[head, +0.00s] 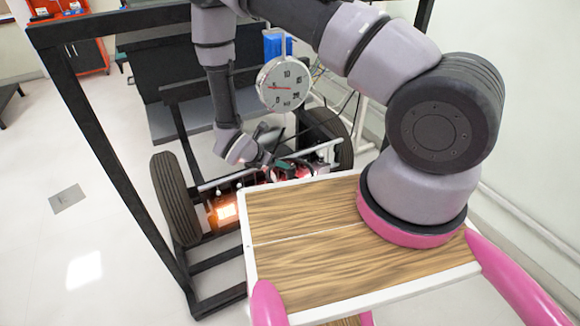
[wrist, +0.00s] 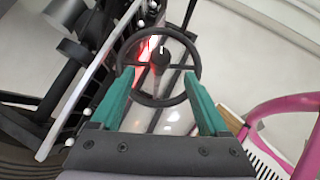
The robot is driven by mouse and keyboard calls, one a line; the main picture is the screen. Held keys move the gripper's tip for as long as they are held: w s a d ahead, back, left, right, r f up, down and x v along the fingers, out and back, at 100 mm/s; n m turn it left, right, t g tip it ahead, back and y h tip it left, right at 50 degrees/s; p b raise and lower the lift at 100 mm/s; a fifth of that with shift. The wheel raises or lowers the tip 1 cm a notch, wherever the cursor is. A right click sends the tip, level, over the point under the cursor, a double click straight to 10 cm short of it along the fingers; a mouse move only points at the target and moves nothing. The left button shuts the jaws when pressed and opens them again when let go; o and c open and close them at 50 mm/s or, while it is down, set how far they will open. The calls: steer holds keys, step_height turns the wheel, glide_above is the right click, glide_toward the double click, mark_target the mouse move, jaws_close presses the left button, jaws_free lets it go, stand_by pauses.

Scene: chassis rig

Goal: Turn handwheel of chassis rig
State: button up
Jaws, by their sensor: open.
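The handwheel is a black ring with spokes and a dark hub knob (wrist: 160,58), in the upper middle of the wrist view, with a red glow behind it. My gripper (wrist: 158,73) is open, its two green fingers apart, one toward each side of the wheel's ring. Whether either finger touches the rim I cannot tell. In the head view my gripper (head: 285,167) is low over the middle of the chassis rig (head: 205,247), and the wheel cannot be made out there. A round white dial (head: 285,83) with a red needle stands above the rig.
A black tyre (head: 175,198) is at the rig's left and another (head: 335,133) at its right. A lit orange lamp (head: 226,212) sits near the left tyre. Black upright posts (head: 115,165) frame the rig. Open floor lies at the left.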

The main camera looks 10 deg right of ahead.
mark_target(290, 171)
steer(key=x, duration=1)
steer(key=shift+w+d+f, duration=0.15)
steer(key=shift+f, duration=0.1)
jaws_close()
stand_by(1.1)
